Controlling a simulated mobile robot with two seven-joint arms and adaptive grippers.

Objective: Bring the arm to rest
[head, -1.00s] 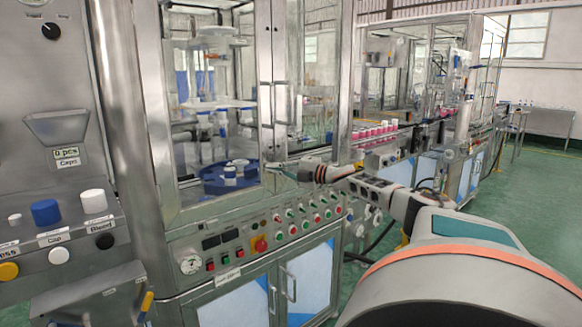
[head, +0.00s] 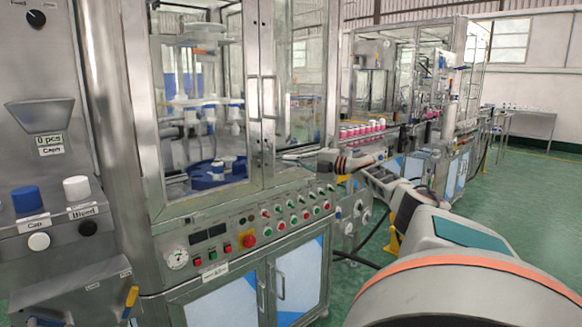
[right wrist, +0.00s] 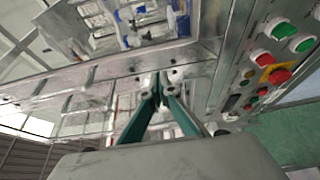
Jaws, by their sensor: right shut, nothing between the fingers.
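My right arm (head: 440,235) reaches in from the lower right of the head view. Its gripper (head: 287,157) is in front of the glass doors of the crimping machine (head: 262,95), above the button panel. In the right wrist view the two green fingers (right wrist: 160,92) come together at the tips, shut with nothing between them. The machine's metal frame lies behind the fingertips; I cannot tell the exact gap. My left gripper is not in view.
The button panel (head: 245,222) with red and green buttons runs below the doors. Inside is a blue turntable (head: 205,175). Pink-banded cans (head: 362,129) stand on the conveyor behind. Cap and Bleed knobs (head: 38,241) are at left. Green floor (head: 530,200) is open at right.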

